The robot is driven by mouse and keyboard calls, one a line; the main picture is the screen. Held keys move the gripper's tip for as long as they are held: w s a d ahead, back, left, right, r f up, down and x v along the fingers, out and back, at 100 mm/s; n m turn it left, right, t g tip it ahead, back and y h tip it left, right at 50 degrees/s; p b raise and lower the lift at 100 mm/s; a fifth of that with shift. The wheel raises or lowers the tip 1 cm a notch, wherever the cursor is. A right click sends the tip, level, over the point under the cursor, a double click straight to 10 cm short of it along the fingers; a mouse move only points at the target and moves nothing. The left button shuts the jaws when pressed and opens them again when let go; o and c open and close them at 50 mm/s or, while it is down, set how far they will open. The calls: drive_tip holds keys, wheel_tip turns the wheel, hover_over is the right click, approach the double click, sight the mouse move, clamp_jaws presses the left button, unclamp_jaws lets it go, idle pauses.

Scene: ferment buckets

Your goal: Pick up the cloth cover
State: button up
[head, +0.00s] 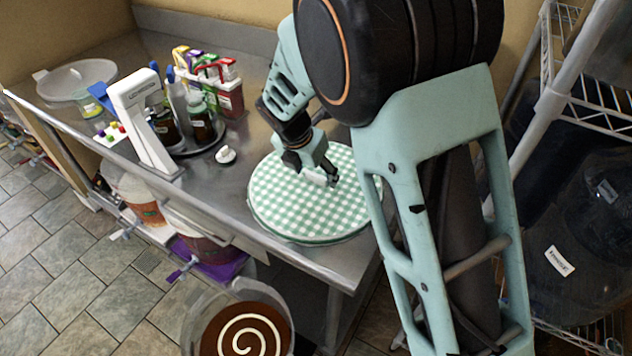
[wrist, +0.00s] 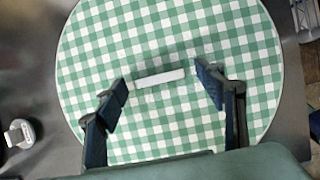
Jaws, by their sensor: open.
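The cloth cover (head: 290,213) is a round green-and-white checked disc lying on the metal table near its front right corner. It also fills most of the wrist view (wrist: 180,50). A white bar-shaped piece (wrist: 159,78) lies at its middle. My gripper (head: 325,178) is over the cover in the head view. In the wrist view my gripper (wrist: 163,88) is open, with one finger on each side of the white bar and nothing between them but that bar. I cannot tell whether the fingertips touch the cloth.
The metal table (head: 232,184) holds a white upright device (head: 142,122), a round tray with dark bottles, and colourful cartons to the left. A small white object (head: 225,154) lies left of the cover. A bucket with a white spiral (head: 243,335) stands below the front edge. A wire rack (head: 590,95) is at right.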

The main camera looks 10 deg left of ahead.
drive_tip(key=shift+f, duration=0.15)
drive_tip(key=c, duration=1.2)
drive_tip(key=shift+w, duration=0.1)
drive_tip(key=shift+c, duration=0.5)
drive_tip(key=shift+r, duration=0.2)
